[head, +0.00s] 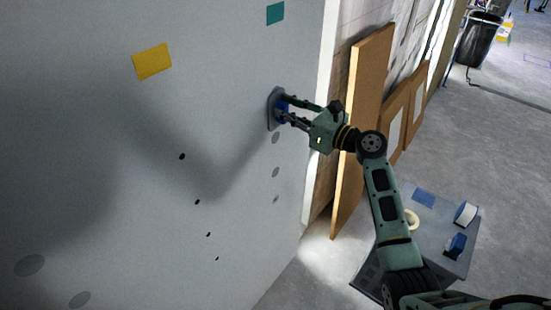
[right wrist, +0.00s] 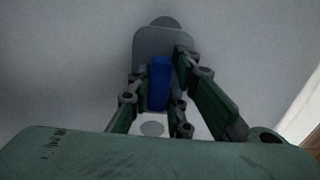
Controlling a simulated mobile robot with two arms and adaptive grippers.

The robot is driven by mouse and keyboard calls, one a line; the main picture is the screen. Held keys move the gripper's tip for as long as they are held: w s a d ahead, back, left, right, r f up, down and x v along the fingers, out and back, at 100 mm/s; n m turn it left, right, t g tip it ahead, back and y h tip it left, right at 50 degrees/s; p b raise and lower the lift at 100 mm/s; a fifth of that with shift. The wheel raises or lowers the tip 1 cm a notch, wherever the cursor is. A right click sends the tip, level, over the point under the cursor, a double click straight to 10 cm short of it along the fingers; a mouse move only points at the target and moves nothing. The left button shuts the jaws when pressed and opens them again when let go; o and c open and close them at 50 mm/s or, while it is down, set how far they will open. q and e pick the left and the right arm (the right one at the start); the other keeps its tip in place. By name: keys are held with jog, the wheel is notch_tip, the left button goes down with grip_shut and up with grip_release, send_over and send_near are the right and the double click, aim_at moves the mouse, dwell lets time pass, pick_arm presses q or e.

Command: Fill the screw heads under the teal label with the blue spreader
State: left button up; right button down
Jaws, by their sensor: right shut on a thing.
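The teal label (head: 275,13) is on the grey wall panel (head: 100,120) near its right edge. Below it, several round grey patches (head: 276,172) run down in a column; no dark screw heads show there. My right gripper (head: 284,108) is shut on the blue spreader's handle (right wrist: 159,82). The spreader's grey plate (head: 273,110) is at the panel above the visible patches; I cannot tell whether it touches. In the right wrist view, a round patch (right wrist: 151,128) lies below the handle, and another darker patch (right wrist: 165,21) shows past the plate. My left gripper is not in view.
A yellow label (head: 152,61) has several dark screw heads (head: 197,202) in a column below it. Brown boards (head: 362,120) lean right of the panel. A low grey stand (head: 437,225) holds a tape roll (head: 412,218) and blue items. A black bin (head: 478,38) stands far back.

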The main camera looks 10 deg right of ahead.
jog(key=shift+f+b, duration=2.95)
jog(key=shift+f, duration=2.4)
notch_tip(320, 180, down, 6)
jog(key=b, duration=0.4)
notch_tip(320, 180, down, 18)
jog(key=b, duration=1.3)
jog(key=shift+f+b, duration=0.15)
jog(key=shift+b, duration=0.25)
jog(key=shift+s+d+p, duration=0.3)
jog(key=shift+s+p, duration=0.05)
jog(key=shift+p, duration=0.15)
jog(key=p, duration=0.2)
send_near(276, 189)
jog(key=shift+s+d, duration=0.1)
jog(key=shift+s, duration=0.3)
